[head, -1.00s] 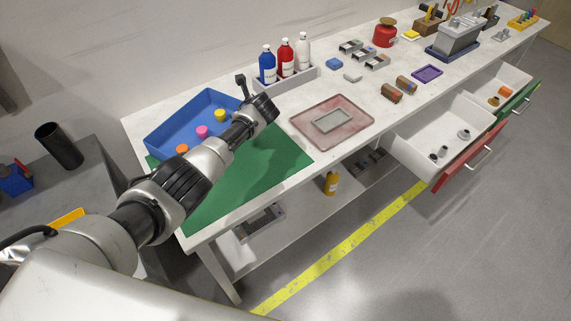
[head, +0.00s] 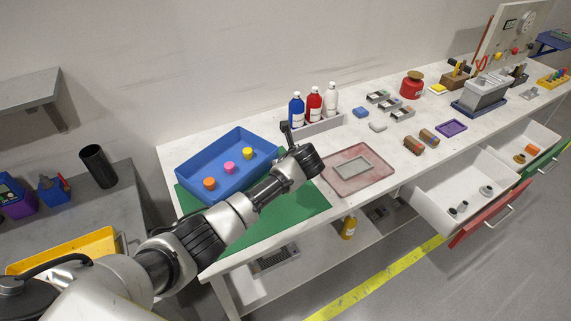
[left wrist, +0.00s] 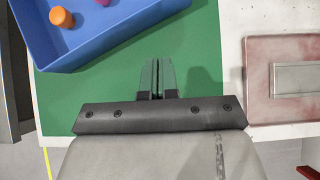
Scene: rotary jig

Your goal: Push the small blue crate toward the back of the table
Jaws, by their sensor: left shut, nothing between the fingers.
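A blue crate (head: 192,193) with low walls stands on the green mat (head: 275,222) at the left end of the table. It holds an orange, a pink and a yellow piece. In the head view my left arm reaches across the mat's front, and the fingers are hidden by the wrist. My right gripper is not in view.
A red-rimmed tray (head: 380,180) lies right of the mat. A grey holder (head: 318,126) with blue, red and white bottles stands behind, against the wall side. Open drawers (head: 455,205) jut out at the front right. A side table (head: 125,205) stands at the left.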

